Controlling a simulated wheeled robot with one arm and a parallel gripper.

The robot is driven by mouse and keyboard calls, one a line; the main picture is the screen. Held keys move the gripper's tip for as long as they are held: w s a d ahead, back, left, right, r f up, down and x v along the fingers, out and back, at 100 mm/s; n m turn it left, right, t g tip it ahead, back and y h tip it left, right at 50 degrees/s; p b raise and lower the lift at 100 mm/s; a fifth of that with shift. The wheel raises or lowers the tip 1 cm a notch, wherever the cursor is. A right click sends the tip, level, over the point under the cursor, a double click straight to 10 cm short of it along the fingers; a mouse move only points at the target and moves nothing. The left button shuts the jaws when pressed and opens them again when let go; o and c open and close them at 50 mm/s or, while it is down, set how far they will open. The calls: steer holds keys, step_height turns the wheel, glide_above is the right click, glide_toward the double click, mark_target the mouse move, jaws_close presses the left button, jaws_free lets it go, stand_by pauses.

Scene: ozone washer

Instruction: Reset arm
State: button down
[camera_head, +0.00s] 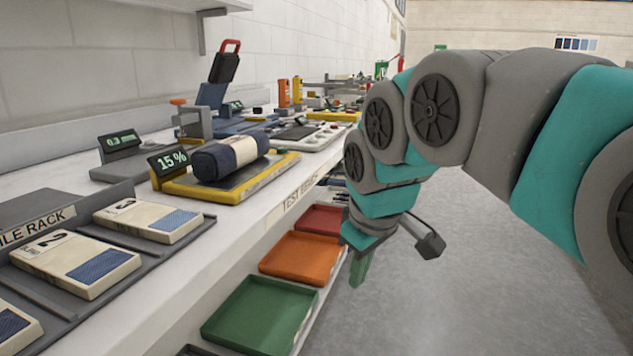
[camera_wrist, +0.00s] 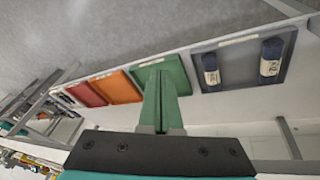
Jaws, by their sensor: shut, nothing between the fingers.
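My arm reaches in from the right in the head view and bends down beside the bench. My gripper (camera_head: 358,268) points downward off the bench's front edge, next to the trays below. Its green fingers also show in the wrist view (camera_wrist: 163,110), pressed together with nothing between them. In the wrist view the fingers overlap the green tray (camera_wrist: 184,74), which also shows in the head view (camera_head: 236,315). From these views I cannot tell how far the fingertips are from the trays.
Orange (camera_head: 301,258) and red (camera_head: 321,220) trays sit below the bench (camera_head: 270,190). A grey tray (camera_wrist: 292,45) holds two dark rolls. A tile rack (camera_head: 85,262) holds labelled blocks. The floor at right is open.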

steer(key=s+d+f+m+g, duration=0.2)
steer(key=s+d+f+m, duration=0.2)
steer(key=s+f, duration=0.6)
steer(key=s+d+f+m+g, duration=0.3)
steer(key=s+f, duration=0.6)
steer(key=s, duration=0.5)
steer(key=shift+s+d+f+m+g+h, duration=0.3)
steer(key=shift+d+f+m+h, duration=0.1)
steer(key=shift+d+m, duration=0.35)
